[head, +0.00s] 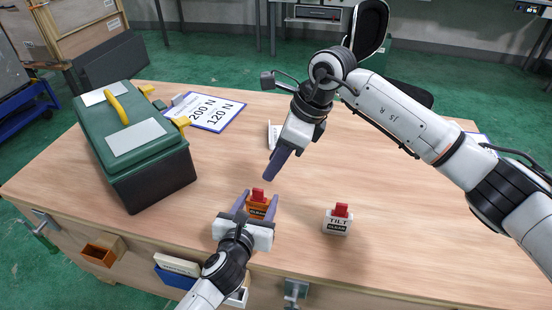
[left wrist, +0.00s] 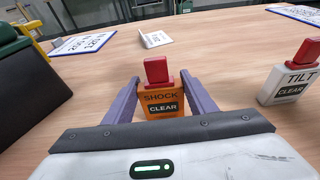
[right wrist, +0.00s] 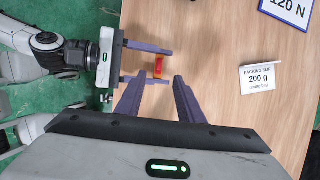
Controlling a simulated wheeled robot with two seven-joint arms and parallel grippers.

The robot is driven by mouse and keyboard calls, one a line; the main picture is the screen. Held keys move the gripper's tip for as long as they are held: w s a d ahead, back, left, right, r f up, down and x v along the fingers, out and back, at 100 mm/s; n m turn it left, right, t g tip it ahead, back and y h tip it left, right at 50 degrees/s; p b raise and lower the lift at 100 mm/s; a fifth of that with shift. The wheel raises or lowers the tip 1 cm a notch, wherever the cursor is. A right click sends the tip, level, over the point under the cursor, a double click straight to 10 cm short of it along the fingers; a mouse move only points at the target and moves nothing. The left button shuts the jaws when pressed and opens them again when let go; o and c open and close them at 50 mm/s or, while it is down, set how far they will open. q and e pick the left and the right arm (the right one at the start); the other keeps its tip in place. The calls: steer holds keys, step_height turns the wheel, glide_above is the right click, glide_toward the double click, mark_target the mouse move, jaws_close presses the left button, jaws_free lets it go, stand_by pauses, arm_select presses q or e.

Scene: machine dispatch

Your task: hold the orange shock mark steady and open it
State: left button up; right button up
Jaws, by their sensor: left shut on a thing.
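The orange shock mark (head: 258,208) stands upright on the bench, with a red cap on top and a "CLEAR" label on its face. My left gripper (head: 257,204) is shut on its sides; the left wrist view shows the orange body (left wrist: 162,101) between the two purple fingers. My right gripper (head: 272,172) is above and behind the mark, pointing down toward it. In the right wrist view its fingers (right wrist: 159,82) are apart with nothing held, and the red cap (right wrist: 158,66) shows just beyond their tips. A white tilt mark (head: 338,222) with a red cap stands to the right.
A green case (head: 133,150) with yellow latches stands on the bench at left. A sign reading 200 N and 120 N (head: 207,112) lies behind it. A packing slip card (right wrist: 264,78) stands behind the shock mark.

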mark_target(257, 190)
steer(key=x, duration=1.1)
steer(key=shift+f, duration=0.35)
jaws_close()
steer(key=shift+r, duration=0.3)
stand_by(0.4)
steer(key=shift+r, duration=0.9)
steer(key=shift+r, duration=0.1)
steer(key=shift+r, duration=1.95)
arm_select(q)
steer(key=o, duration=1.6)
